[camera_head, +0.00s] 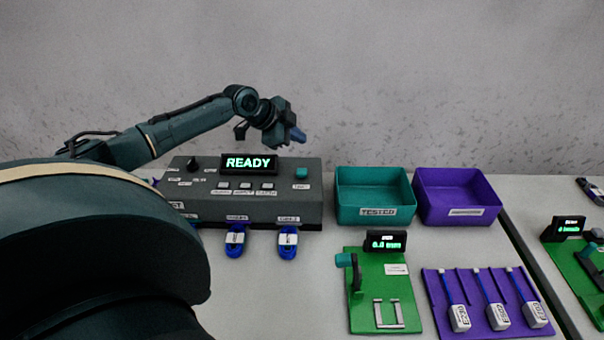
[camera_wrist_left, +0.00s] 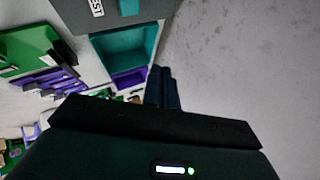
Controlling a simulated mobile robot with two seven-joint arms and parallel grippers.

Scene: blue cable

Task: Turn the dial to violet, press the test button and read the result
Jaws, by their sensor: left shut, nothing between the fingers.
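The grey tester box (camera_head: 250,208) stands on the table with a display (camera_head: 248,163) reading "READY" in green. A dark dial knob (camera_head: 193,163) sits at its back left; the colour it points to is too small to tell. The teal test button (camera_head: 301,172) is at the back right of the box, and it also shows at the top edge of the left wrist view (camera_wrist_left: 129,6). My left gripper (camera_head: 297,135) is above and behind the button, apart from it. Its fingers (camera_wrist_left: 162,88) are shut together and empty. My right gripper is not in view.
Two blue cable connectors (camera_head: 235,239) (camera_head: 287,241) are at the box's front. A teal tray (camera_head: 375,205) and a purple tray (camera_head: 455,205) stand right of it. A green gauge (camera_head: 384,290) and a purple rack (camera_head: 487,305) with several cables lie in front.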

